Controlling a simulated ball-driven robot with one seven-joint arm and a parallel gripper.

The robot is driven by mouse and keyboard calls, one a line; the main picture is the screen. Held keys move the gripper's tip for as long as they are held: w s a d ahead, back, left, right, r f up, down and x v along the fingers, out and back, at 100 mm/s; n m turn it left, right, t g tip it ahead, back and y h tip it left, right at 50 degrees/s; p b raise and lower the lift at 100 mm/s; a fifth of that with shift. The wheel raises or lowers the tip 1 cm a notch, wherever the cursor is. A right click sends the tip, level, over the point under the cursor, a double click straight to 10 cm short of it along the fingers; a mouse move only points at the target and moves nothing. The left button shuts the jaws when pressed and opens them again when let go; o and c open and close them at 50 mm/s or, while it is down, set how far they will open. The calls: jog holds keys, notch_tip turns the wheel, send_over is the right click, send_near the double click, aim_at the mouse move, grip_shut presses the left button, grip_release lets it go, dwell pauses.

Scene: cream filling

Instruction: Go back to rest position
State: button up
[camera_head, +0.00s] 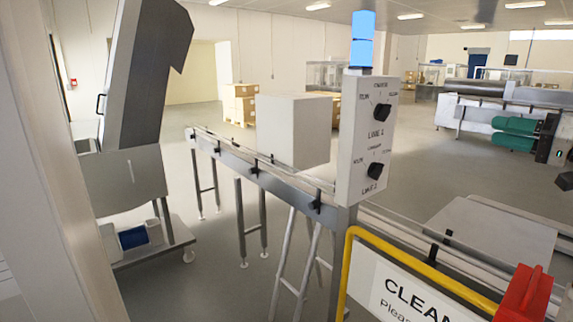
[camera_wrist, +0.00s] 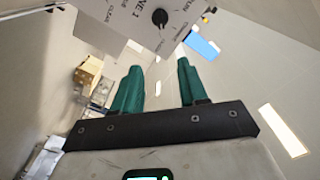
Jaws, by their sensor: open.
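My gripper (camera_head: 490,131) is raised at the right of the head view, its green fingers pointing left, with a clear gap to the control panel (camera_head: 352,150). The wrist view shows the two green fingers (camera_wrist: 156,88) spread apart with nothing between them. The panel also shows at the top of the wrist view (camera_wrist: 120,18), upside down, with one knob (camera_wrist: 160,17) visible. A lit blue lamp (camera_head: 362,40) stands above the panel.
A conveyor (camera_head: 230,158) runs below and behind the panel, carrying a white box-shaped housing (camera_head: 292,130). A yellow rail (camera_head: 420,267) with a cleaning sign (camera_head: 400,295) and a red object (camera_head: 526,293) stand in front. A steel machine (camera_head: 145,75) is at left. Cartons (camera_head: 240,103) stand farther back.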

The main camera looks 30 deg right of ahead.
jog(key=w+a+f+g, duration=0.2)
jog(key=w+a+f, duration=0.2)
jog(key=f, duration=0.4)
jog(key=w+a+f+g, duration=0.1)
jog(key=w+a+f, duration=0.35)
jog(key=f, duration=0.45)
jog(key=w+a+f+g+y, duration=0.1)
jog(key=a+f+g, duration=0.1)
jog(key=a+f, duration=0.55)
jog(key=w+a+f+g, duration=0.15)
jog(key=a+f, duration=0.35)
jog(key=f, duration=0.5)
jog(key=s+a+f+n+g, duration=0.2)
jog(key=s+a+f+g, duration=0.1)
jog(key=s+a+f, duration=0.3)
jog(key=s+a+f+n+g, duration=0.2)
jog(key=s+a+f+g, duration=0.1)
jog(key=a+f, duration=0.55)
jog(key=s+a+f+n+g+h, duration=0.1)
jog(key=s+a+f+g, duration=0.1)
jog(key=s, duration=0.5)
jog(key=s+a+f+n+g+h, duration=0.1)
jog(key=s+a+f+n+g, duration=0.1)
jog(key=s, duration=0.6)
jog(key=shift+s+a+f+n, duration=0.25)
jog(key=shift+a+f, duration=0.35)
jog(key=shift+a, duration=0.35)
jog(key=shift+g, duration=0.25)
jog(key=shift+c, duration=0.2)
